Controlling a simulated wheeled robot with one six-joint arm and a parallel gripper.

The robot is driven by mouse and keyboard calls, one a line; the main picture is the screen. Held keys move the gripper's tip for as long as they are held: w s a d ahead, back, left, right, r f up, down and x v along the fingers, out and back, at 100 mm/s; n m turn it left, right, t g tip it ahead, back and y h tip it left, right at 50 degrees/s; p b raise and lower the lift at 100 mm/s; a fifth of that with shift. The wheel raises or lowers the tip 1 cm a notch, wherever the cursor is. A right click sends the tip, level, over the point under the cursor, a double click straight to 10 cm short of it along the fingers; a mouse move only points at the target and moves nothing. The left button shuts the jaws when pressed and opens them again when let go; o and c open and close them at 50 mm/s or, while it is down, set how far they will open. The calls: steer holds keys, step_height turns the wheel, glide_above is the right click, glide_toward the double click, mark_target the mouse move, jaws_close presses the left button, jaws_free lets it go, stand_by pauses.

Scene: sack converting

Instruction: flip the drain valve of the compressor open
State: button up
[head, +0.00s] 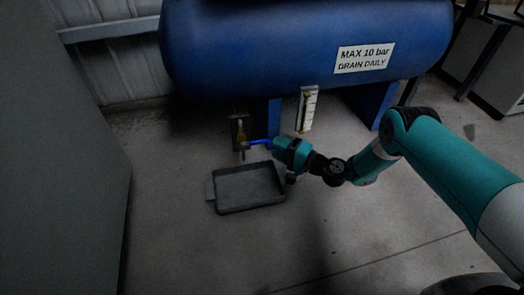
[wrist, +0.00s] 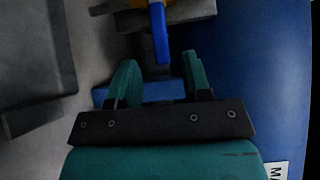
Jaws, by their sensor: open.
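The blue compressor tank (head: 290,45) spans the top of the head view. Its drain valve (head: 240,130) is a small brass fitting low at the tank's left. A blue lever (head: 260,141) sticks out sideways from it, toward the right. My gripper (head: 273,146) is at the lever's free end, coming from the right. In the wrist view, the gripper's two teal fingers (wrist: 158,68) are apart. The end of the blue lever (wrist: 160,38) reaches between the fingertips, with gaps on both sides. The valve body is mostly cut off at that view's top edge.
A dark shallow tray (head: 250,187) lies on the floor below the valve; its edge shows in the wrist view (wrist: 35,118). A sight gauge (head: 308,108) hangs under the tank, right of the valve. A grey cabinet (head: 60,150) stands at left.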

mark_target(264, 142)
steer(key=shift+b+x, duration=2.75)
steer(key=shift+x, duration=0.3)
steer(key=shift+s, duration=0.1)
steer(key=shift+c, duration=0.4)
jaws_close()
